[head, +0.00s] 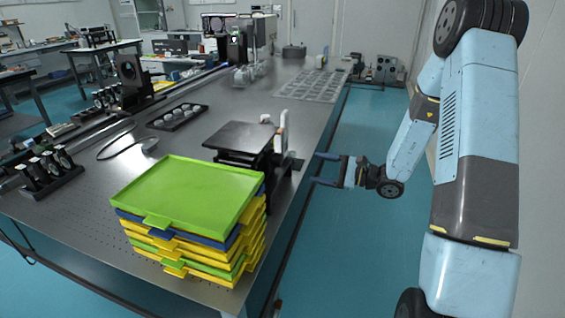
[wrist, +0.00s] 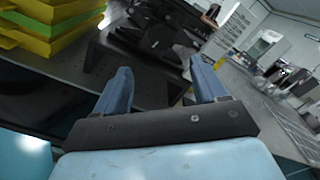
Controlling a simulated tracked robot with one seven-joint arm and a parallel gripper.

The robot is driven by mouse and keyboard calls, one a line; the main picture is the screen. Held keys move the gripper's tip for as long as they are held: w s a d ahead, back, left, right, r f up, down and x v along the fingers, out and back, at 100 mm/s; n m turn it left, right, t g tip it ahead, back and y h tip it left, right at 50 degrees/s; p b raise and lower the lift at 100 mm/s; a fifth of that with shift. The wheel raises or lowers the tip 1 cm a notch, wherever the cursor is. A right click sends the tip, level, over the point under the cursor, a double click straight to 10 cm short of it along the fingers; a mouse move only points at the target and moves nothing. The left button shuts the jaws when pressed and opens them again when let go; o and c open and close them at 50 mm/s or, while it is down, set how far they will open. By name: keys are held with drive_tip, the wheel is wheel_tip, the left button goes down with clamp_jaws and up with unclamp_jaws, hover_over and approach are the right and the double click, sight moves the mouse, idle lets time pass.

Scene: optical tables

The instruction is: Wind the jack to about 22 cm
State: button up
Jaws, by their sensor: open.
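The jack (head: 240,141) stands on the optical table, with a flat dark top plate raised on a dark body. A white upright part (head: 283,130) shows at its right side, beside a small scale-like piece; I cannot tell exactly what it is. In the wrist view the jack's dark body (wrist: 155,32) is at the top centre, beyond the fingers. My gripper (head: 316,169) is open and empty, just off the table's right edge, to the right of the jack and apart from it. Its two blue fingers (wrist: 160,88) show spread in the wrist view. The jack's winding knob is not clearly visible.
A stack of green, blue and yellow trays (head: 190,197) stands on the table in front of the jack. A dark holder with round pieces (head: 178,117) lies behind left. A flat clear grid (head: 312,85) lies farther back. The floor (head: 365,130) right of the table is clear.

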sight(282, 161)
drive_tip(key=x, duration=1.2)
drive_tip(key=shift+w+a, duration=0.1)
drive_tip(key=shift+a, duration=0.3)
drive_tip(key=shift+c, duration=0.2)
